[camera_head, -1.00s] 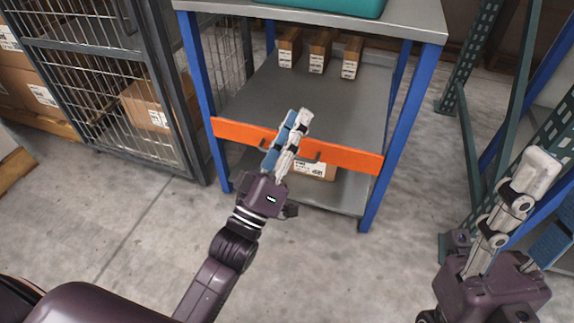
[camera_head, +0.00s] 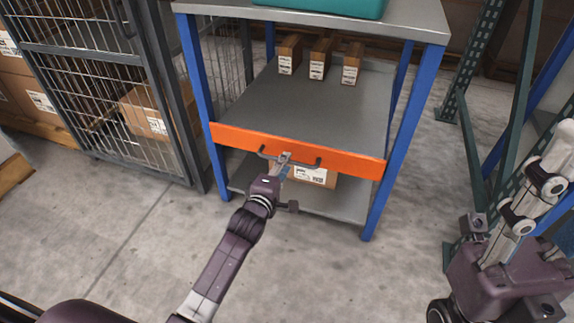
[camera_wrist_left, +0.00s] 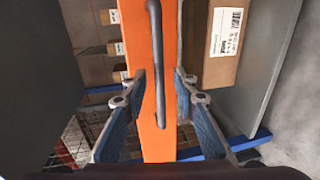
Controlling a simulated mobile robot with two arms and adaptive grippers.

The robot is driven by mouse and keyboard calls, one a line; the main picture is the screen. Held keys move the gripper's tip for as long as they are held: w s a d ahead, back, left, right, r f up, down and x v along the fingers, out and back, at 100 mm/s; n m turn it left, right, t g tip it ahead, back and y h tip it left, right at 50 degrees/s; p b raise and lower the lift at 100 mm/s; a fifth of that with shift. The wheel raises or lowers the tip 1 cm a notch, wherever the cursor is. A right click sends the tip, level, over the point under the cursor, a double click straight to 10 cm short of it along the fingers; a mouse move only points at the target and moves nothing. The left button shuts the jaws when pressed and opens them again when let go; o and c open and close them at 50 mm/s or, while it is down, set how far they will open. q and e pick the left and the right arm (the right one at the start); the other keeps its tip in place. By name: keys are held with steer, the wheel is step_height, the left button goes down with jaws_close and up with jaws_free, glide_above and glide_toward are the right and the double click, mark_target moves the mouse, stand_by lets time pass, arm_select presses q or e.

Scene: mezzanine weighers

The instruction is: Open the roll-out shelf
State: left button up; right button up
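The roll-out shelf has an orange front panel (camera_head: 345,160) and a grey deck (camera_head: 318,105), set between the blue posts of a bench. A dark bar handle (camera_head: 316,165) runs along the orange front. My left gripper (camera_head: 284,158) is at the middle of the handle. In the left wrist view the handle (camera_wrist_left: 158,60) lies between the two open fingers of my left gripper (camera_wrist_left: 160,76), with a gap on each side.
Several narrow cartons (camera_head: 320,60) stand at the back of the shelf deck. A labelled carton (camera_head: 318,178) sits on the lower shelf. A wire cage (camera_head: 90,70) stands left and a green rack post (camera_head: 515,95) right. The floor in front is clear.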

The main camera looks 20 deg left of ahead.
arm_select(q)
steer(key=shift+b+x, duration=0.35)
steer(key=shift+x, duration=0.85)
steer(key=shift+c, duration=0.4)
jaws_close()
